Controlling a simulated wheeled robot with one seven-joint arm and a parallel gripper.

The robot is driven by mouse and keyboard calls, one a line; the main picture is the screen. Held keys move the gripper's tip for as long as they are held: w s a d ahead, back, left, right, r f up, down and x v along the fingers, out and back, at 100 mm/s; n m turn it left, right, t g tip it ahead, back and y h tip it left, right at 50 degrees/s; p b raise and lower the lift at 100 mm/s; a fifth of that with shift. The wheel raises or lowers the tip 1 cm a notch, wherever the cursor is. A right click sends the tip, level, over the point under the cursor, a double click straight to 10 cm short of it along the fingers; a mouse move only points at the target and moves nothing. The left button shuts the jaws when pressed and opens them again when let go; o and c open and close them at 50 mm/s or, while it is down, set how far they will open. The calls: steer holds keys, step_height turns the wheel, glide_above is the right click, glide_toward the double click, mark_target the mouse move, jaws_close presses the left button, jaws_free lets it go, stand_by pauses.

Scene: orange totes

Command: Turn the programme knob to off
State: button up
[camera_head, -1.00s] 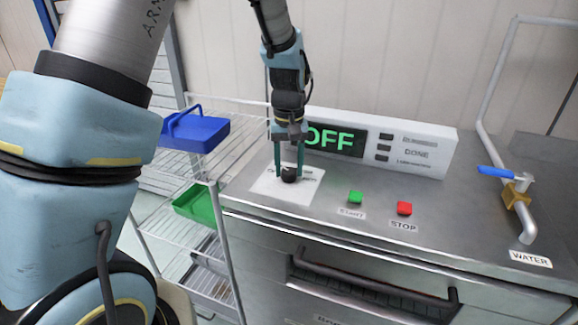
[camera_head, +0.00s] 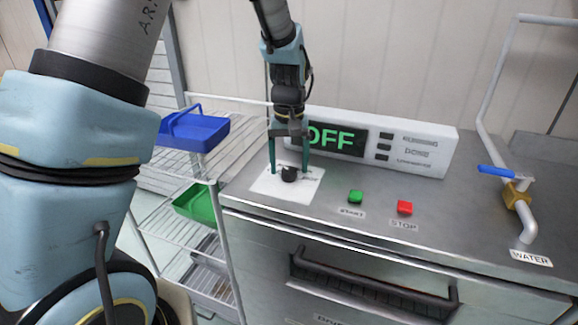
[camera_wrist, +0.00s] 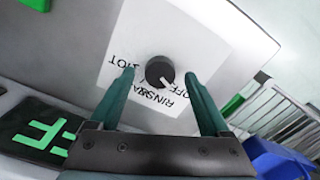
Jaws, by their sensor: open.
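The programme knob (camera_head: 289,174) is a small black dial on a white label plate (camera_head: 265,187) on the steel top. In the wrist view the knob (camera_wrist: 159,70) has a white pointer mark aimed to the lower right, toward the "OFF" lettering. The display (camera_head: 336,140) reads "OFF" in green. My gripper (camera_head: 289,170) is open above the plate, with one teal finger on each side of the knob. In the wrist view both fingertips of my gripper (camera_wrist: 159,75) stand apart from the knob, with clear gaps.
A green start button (camera_head: 355,197) and a red stop button (camera_head: 404,207) sit right of the knob. The white display housing (camera_head: 440,150) stands close behind my gripper. A wire rack with a blue tray (camera_head: 195,132) is at left, and a blue-handled water valve (camera_head: 497,172) at right.

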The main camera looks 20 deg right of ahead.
mark_target(289, 170)
step_height(289, 170, up, 10)
steer(key=b, duration=0.2)
stand_by(0.4)
steer(key=w+a+f+n, duration=0.1)
steer(key=w+a+f, duration=0.15)
steer(key=a, duration=1.25)
steer(key=s+a+f+n, duration=0.1)
steer(key=s+a+f, duration=0.1)
steer(key=a, duration=0.5)
steer(key=s+a+f+t, duration=0.1)
steer(key=s+a, duration=0.3)
steer(key=a, duration=0.4)
steer(key=shift+s+a+f+n+t, duration=0.15)
steer(key=shift+s+f+n+t, duration=0.2)
steer(key=shift+f, duration=0.4)
